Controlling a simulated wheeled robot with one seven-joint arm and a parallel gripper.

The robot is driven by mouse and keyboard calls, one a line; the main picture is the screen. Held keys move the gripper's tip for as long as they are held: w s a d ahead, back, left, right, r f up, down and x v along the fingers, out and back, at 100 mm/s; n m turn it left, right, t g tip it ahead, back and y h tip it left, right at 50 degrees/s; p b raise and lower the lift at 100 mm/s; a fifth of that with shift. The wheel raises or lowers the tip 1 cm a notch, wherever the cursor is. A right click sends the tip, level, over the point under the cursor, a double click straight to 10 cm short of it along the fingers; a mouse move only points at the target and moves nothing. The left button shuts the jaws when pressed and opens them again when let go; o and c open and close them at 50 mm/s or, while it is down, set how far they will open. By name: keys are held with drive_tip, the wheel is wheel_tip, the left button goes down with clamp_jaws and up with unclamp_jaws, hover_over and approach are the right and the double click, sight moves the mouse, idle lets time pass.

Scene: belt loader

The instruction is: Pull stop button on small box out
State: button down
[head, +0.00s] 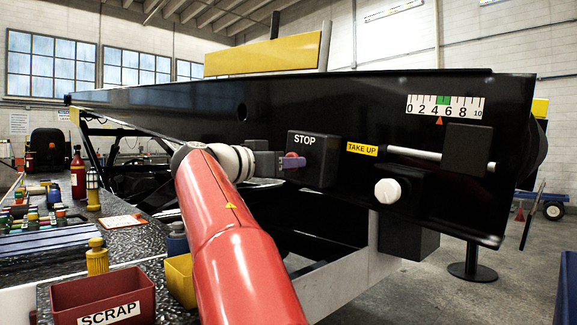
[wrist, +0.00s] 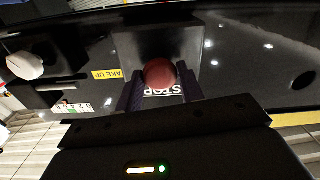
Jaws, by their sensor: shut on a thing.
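The small black box (head: 325,148) marked STOP is mounted on the side of the black belt frame, and it also shows in the wrist view (wrist: 135,48). The red stop button (wrist: 160,73) sits on the front of this box. In the head view the button (head: 291,156) is partly hidden by my gripper. My gripper (head: 290,163) reaches the box from the left. In the wrist view my gripper (wrist: 160,90) has one finger on each side of the button and is shut on it. The STOP lettering is partly covered by the button and fingers.
A yellow TAKE UP label (head: 362,148), a white knob (head: 388,191) and a rod (head: 415,154) are right of the box. A scale (head: 445,106) is above them. A red SCRAP bin (head: 103,296) stands on the bench at lower left.

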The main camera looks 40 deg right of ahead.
drive_tip(key=c, duration=0.9)
unclamp_jaws()
drive_tip(key=shift+a, duration=0.2)
drive_tip(key=shift+a, duration=0.1)
drive_tip(key=a, duration=0.5)
drive_tip(key=a+b, duration=0.1)
drive_tip(key=a, duration=0.1)
drive_tip(key=shift+s+a, duration=0.3)
drive_tip(key=shift+a, duration=0.05)
drive_tip(key=shift+f, duration=0.1)
drive_tip(key=s+a+f+n+t+y+p, duration=0.1)
drive_tip(key=s+a+f+n+y, duration=0.4)
drive_tip(key=f, duration=0.8)
drive_tip(key=s+a+f+n+t+y+p, duration=0.1)
drive_tip(key=s+a+f+n+y, duration=0.5)
drive_tip(key=f, duration=0.7)
drive_tip(key=s+a+f+n+t+y+p, duration=0.1)
drive_tip(key=s+a+f+n+y, duration=0.5)
drive_tip(key=f, duration=0.7)
drive_tip(key=shift+s+a+f+t+y+p, duration=0.1)
drive_tip(key=shift+s+a+t+y+p, duration=0.35)
drive_tip(key=shift+s+a, duration=1)
